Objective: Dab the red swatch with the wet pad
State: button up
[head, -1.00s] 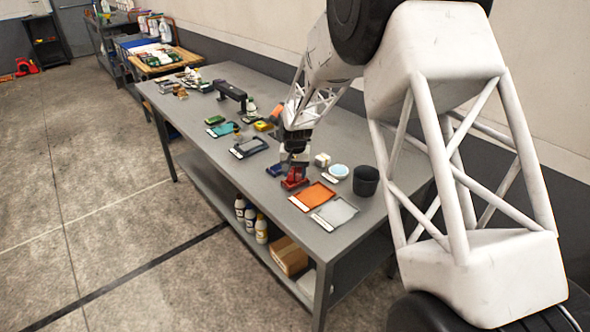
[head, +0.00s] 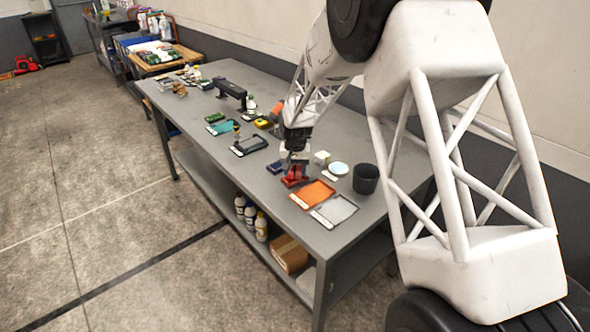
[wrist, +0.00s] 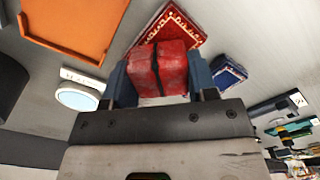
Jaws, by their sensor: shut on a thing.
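My gripper (wrist: 160,82) is shut on a red block-like pad (wrist: 158,68), which has a dark vertical split down its middle. The patterned red swatch (wrist: 178,28) with a pale border lies on the table just beyond the pad in the wrist view, partly hidden by it. I cannot tell whether the pad touches the swatch. In the head view my gripper (head: 296,160) is low over the table, with the red swatch (head: 290,183) under and around it.
A blue swatch (wrist: 227,72) lies to the right. An orange tray (head: 312,194), a pale grey tray (head: 335,210), a round white dish (head: 338,169) and a dark bucket (head: 366,179) stand close by. A dark tray (head: 250,146) lies farther along the grey table (head: 195,144).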

jog(key=shift+f, duration=0.45)
dwell(1.0)
jog(key=shift+r, duration=0.15)
jog(key=shift+r, duration=3.35)
